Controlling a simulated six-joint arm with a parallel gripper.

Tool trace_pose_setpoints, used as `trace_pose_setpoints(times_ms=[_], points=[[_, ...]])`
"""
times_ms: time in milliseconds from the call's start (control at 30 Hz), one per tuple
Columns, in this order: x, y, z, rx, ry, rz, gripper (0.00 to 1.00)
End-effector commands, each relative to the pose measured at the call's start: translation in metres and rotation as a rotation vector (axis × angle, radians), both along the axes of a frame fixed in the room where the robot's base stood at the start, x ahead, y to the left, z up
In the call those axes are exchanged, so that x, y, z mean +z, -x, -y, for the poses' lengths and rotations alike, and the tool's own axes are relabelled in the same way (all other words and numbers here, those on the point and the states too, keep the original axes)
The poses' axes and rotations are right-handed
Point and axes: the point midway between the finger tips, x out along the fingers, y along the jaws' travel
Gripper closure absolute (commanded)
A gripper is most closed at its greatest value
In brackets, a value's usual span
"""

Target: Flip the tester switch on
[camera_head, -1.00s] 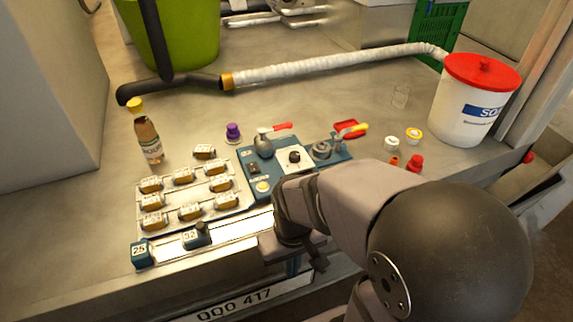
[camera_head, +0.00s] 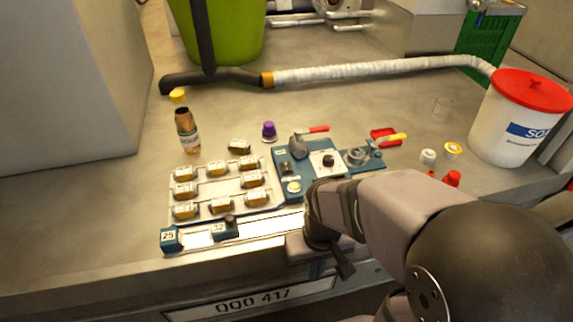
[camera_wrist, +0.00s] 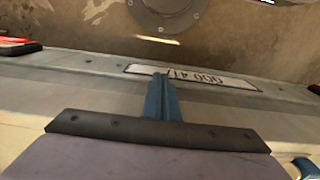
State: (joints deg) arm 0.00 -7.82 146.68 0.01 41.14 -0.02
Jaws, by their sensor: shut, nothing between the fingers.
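The blue tester panel (camera_head: 312,184) lies on the counter in the head view, right of a tray of small blocks. It carries a small dark switch (camera_head: 286,168), a white plate with a black knob (camera_head: 328,161) and a pale round button (camera_head: 294,187). The switch is too small to tell its position. My arm covers the panel's lower right part. My gripper (camera_wrist: 161,82) is shut and empty, its blue fingers together in the wrist view. It is below and in front of the panel, near the number plate (camera_wrist: 190,77), apart from the switch.
A tray (camera_head: 237,206) holds several orange-brown blocks. Numbered blue blocks (camera_head: 170,239) lie along the front strip.

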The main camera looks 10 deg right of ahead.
Motion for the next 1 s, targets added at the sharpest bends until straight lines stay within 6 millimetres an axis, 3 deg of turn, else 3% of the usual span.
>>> trace_pose_setpoints(times_ms=[267, 567, 767, 867, 1000], points=[[0.025, 0.002, 0.000, -0.001, 0.000, -0.013, 1.00], [0.071, 0.009, 0.001, -0.003, 0.000, -0.100, 1.00], [0.112, -0.027, 0.001, -0.004, 0.000, -0.093, 1.00], [0.136, -0.059, 0.001, -0.005, 0.000, -0.064, 1.00], [0.166, -0.118, 0.002, -0.005, 0.000, 0.006, 1.00]])
